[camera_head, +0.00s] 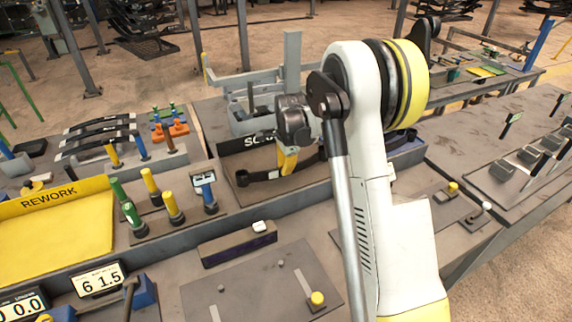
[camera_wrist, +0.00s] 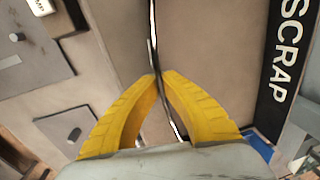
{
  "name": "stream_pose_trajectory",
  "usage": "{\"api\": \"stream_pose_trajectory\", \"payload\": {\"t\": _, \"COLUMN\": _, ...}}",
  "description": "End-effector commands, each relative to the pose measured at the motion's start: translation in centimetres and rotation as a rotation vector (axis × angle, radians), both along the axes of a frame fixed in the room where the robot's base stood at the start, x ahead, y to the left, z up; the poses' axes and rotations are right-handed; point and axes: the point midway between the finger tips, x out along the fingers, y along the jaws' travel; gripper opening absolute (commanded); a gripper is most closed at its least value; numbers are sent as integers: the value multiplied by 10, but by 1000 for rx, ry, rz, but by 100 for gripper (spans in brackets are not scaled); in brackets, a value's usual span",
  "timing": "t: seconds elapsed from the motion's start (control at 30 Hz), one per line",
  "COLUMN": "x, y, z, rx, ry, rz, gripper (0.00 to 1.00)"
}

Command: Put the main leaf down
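My gripper (camera_head: 285,168) has yellow fingers and is over the brown tray marked SCRAP (camera_head: 262,158). The main leaf (camera_head: 262,176), a long dark curved strip with an eye at its left end, runs across between the fingers. In the wrist view the fingertips (camera_wrist: 160,77) close on the leaf (camera_wrist: 153,50), which shows edge-on as a thin dark line. Part of the leaf is hidden behind the fingers and my arm. I cannot tell whether it touches the tray floor.
A yellow tray marked REWORK (camera_head: 60,235) lies at the left, with several dark leaves (camera_head: 95,140) on a rack behind it. Upright tools with green and yellow handles (camera_head: 150,187) stand left of the SCRAP tray. A grey post (camera_head: 292,62) rises behind it.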

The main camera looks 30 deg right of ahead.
Motion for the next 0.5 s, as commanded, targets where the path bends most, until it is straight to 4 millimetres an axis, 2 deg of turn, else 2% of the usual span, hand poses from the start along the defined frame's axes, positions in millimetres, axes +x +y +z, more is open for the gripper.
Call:
{"api": "stream_pose_trajectory", "payload": {"t": 0.1, "x": 0, "y": 0, "z": -11, "rx": 0, "ry": -1, "rz": 0, "gripper": 0}}
{"api": "stream_pose_trajectory", "payload": {"t": 0.47, "x": 0, "y": 0, "z": -13, "rx": 0, "ry": -1, "rz": 0, "gripper": 0}}
{"api": "stream_pose_trajectory", "payload": {"t": 0.5, "x": 0, "y": 0, "z": -13, "rx": 0, "ry": 0, "rz": 0, "gripper": 16}}
